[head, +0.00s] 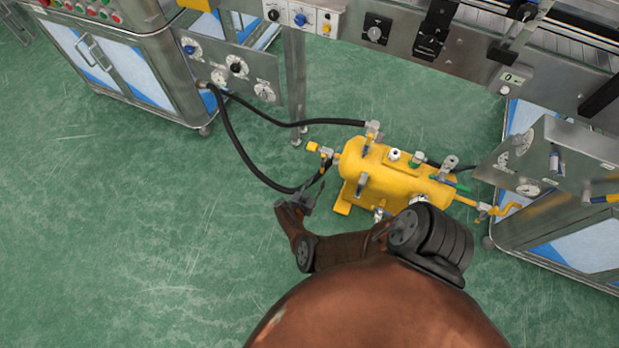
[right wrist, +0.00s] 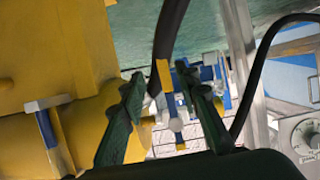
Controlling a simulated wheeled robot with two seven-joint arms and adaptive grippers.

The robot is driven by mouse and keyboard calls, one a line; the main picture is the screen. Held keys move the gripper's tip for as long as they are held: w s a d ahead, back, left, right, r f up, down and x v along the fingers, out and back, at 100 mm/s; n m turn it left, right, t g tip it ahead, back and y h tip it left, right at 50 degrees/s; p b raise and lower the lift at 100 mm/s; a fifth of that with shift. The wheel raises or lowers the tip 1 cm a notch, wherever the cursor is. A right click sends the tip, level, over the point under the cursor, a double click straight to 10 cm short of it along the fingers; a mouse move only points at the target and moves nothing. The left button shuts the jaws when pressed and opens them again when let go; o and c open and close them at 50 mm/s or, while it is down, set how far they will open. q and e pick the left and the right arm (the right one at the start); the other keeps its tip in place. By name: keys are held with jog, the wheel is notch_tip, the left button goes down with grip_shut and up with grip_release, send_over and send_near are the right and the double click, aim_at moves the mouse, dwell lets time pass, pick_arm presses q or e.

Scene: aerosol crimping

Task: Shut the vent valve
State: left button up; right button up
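A yellow tank (head: 385,178) stands on the green floor with several small valves and fittings on it. No label marks which one is the vent valve. At its left end, a valve fitting with yellow and blue parts (head: 326,153) joins the tank. In the right wrist view, a fitting with blue and yellow handles (right wrist: 178,100) shows between and beyond my fingers. My right gripper (head: 312,196) is by the tank's lower left end. In the right wrist view its fingers (right wrist: 162,88) are apart, with nothing visibly held. My left gripper is out of view.
Black hoses (head: 262,178) run from the left cabinet panel (head: 232,66) to the tank, one passing close to my right gripper. A steel cabinet (head: 560,180) stands right of the tank. A conveyor frame (head: 470,60) runs behind. Floor at left (head: 120,230) is clear.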

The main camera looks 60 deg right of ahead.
jog(key=s+a, duration=0.1)
jog(key=a, duration=0.5)
jog(key=shift+a, duration=0.3)
jog(key=shift+s, duration=0.1)
